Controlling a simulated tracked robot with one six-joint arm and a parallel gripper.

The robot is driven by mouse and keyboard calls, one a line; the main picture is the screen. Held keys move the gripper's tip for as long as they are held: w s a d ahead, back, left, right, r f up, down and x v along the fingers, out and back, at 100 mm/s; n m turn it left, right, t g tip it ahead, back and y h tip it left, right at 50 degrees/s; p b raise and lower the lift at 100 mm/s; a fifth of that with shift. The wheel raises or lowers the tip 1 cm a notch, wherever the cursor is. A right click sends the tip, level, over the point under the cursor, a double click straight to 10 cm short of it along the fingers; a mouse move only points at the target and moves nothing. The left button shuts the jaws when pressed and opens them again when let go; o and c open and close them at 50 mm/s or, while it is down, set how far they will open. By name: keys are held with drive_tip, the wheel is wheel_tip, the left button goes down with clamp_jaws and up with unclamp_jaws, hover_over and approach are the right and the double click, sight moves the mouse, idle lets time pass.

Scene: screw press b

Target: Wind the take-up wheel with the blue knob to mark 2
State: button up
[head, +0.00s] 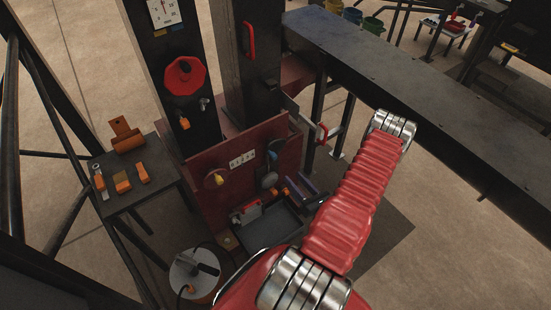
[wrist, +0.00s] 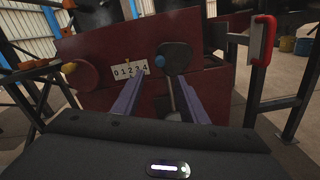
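The take-up wheel (wrist: 177,57) is a dark disc on the dark red front panel, right of the number plate. Its blue knob (wrist: 160,61) sits at the wheel's left edge in the wrist view. The white number plate (wrist: 130,69) reads 0 1 2 3 4; I cannot tell which mark is indicated. My gripper (wrist: 161,79) points at the panel, its two fingers apart with a gap between them. The blue knob shows beyond this gap and nothing is held. In the head view my gripper is partly hidden behind my arm.
A dark red wheel with a yellow knob (wrist: 69,68) is on the panel's left. A red handle (wrist: 263,40) stands at the right. In the head view a side table (head: 125,197) with orange blocks is at the left, and a dark tray (head: 270,228) lies below the panel.

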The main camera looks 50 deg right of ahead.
sight(276, 158)
drive_tip(key=n, duration=0.4)
drive_tip(key=shift+w, duration=0.15)
drive_tip(key=shift+x, duration=6.75)
clamp_jaws()
